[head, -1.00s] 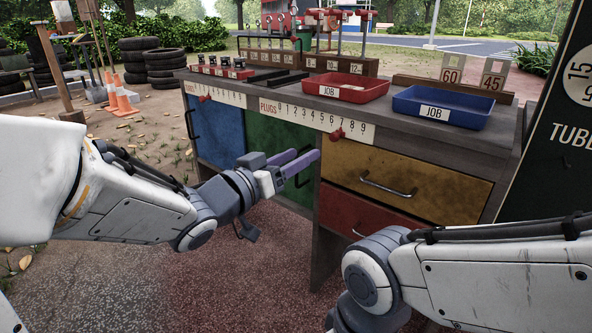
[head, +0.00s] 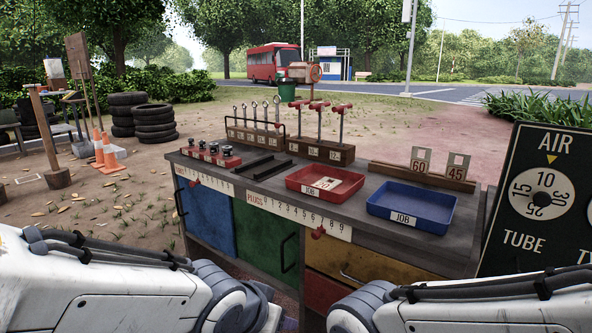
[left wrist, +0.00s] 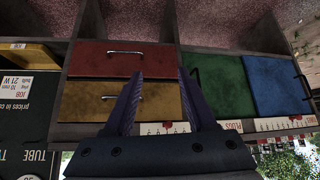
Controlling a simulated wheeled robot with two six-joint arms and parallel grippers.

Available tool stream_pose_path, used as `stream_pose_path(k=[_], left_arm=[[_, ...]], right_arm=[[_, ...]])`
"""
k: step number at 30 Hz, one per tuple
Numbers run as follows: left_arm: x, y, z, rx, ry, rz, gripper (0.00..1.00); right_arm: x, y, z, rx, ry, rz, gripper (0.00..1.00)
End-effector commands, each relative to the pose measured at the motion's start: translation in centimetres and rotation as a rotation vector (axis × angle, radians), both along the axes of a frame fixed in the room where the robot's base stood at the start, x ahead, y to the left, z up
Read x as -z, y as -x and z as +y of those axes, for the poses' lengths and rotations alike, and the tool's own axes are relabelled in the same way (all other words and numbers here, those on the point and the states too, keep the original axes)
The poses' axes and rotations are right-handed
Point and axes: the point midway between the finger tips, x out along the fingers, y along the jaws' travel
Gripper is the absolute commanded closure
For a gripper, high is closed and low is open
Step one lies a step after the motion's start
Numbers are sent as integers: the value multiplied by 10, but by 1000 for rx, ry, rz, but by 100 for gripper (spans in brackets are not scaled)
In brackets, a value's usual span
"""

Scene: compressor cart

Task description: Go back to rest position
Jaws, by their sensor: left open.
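My left gripper (left wrist: 160,95) shows in the left wrist view with its two purple fingers apart and nothing between them. Beyond the fingers are the cart's red drawer (left wrist: 105,60) and yellow drawer (left wrist: 90,100), seen upside down. In the head view both my arms come in low at the bottom edge, in front of the cart (head: 278,200). The left fingers are mostly below the frame there. My right gripper is out of view.
On the cart top stand a red tray (head: 297,183) holding a number card, an empty blue tray (head: 378,208), and tool racks (head: 318,150). A black gauge board (head: 500,235) stands at the right. Orange cones (head: 108,160) and tyres (head: 155,133) are back left on open ground.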

Motion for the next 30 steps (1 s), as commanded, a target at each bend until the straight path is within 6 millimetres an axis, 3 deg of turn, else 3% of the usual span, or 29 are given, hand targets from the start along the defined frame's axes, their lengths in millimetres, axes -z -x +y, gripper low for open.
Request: stream_pose_path(k=[1,5,10,17,30], left_arm=[[-16,25,-2,35,-48,86,44],[-23,87,2,124,-154,303,44],[-48,168,10,274,-258,565,44],[-109,164,11,262,-256,560,44],[-256,163,11,259,-256,559,44]], right_arm=[[-27,0,0,0,0,0,38],[-54,0,0,0,0,0,38],[-87,0,0,0,1,1,38],[-147,0,0,0,1,1,38],[-295,0,0,0,0,0,38]])
